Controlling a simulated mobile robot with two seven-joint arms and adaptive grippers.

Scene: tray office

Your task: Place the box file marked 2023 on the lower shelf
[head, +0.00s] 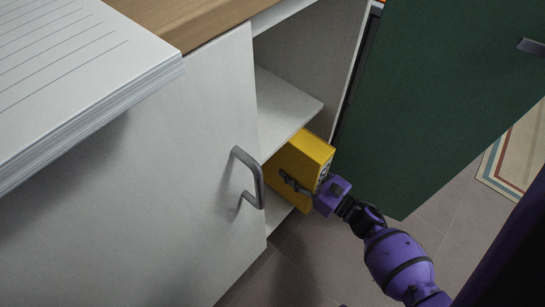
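A yellow box file (303,155) is partly inside the open cabinet's lower compartment, below the middle shelf board (285,108). Its outer end sticks out toward the right. A light label with dark marks shows on that end, too small and covered to read. My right gripper (299,183) reaches in from the lower right, with a dark finger across the file's near side. It appears closed around the file; the other finger is hidden. The lower shelf (277,213) shows as a pale strip under the file. I cannot tell whether the file rests on it. My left gripper is out of view.
A white door (170,170) with a grey handle (258,180) stands left of the opening. A green door (440,90) stands open on the right. Tiled floor lies below.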

